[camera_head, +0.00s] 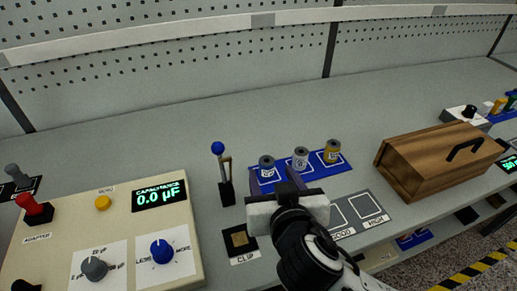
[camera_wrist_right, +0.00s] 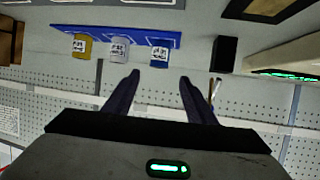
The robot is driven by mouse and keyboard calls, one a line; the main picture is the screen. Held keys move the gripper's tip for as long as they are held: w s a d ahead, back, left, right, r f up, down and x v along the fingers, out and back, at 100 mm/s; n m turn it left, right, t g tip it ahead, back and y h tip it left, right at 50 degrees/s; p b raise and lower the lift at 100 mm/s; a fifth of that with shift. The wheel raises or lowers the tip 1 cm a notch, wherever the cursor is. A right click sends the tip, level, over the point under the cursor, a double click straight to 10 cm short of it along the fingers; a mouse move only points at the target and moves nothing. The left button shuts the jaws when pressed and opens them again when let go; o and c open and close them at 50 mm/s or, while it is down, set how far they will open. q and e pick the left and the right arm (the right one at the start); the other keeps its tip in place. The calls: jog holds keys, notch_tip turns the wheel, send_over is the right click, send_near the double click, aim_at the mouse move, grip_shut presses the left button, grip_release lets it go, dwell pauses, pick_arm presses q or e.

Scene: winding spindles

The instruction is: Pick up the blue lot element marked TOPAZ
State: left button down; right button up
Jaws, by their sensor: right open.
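The blue lot element (camera_head: 267,167) stands upright at the left end of a blue tray (camera_head: 320,167). It also shows in the right wrist view (camera_wrist_right: 159,53), with a white printed label too small to read as TOPAZ. My right gripper (camera_head: 277,181) is open and empty, just on the near side of the blue element. In the wrist view its two fingers (camera_wrist_right: 159,77) point toward the blue element, which lies between their lines but beyond the tips. A grey element (camera_head: 300,158) and a yellow element (camera_head: 333,151) stand beside it. My left gripper is not in view.
A lever with a blue knob (camera_head: 218,149) stands left of the tray, with the CLIP pad (camera_head: 240,240) below it. A capacitance meter panel (camera_head: 100,225) fills the left. A wooden box (camera_head: 425,165) stands at the right. The bench behind the tray is clear.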

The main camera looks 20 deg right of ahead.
aim_at(268, 166)
jog(key=x, duration=0.3)
jog(key=shift+w+d+f, duration=0.1)
jog(key=shift+w+f, duration=0.05)
jog(key=shift+w, duration=0.2)
jog(key=x, duration=0.2)
jog(key=p+x, duration=0.1)
jog(key=x, duration=0.2)
jog(key=shift+s+d+f, duration=0.1)
jog(key=shift+s+f, duration=0.05)
jog(key=shift+f, duration=0.15)
jog(key=shift+w+f, duration=0.15)
jog(key=shift+w, duration=0.05)
jog(key=c, duration=1.1)
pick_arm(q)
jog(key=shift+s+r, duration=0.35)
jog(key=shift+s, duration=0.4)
pick_arm(e)
jog(key=shift+c, duration=0.2)
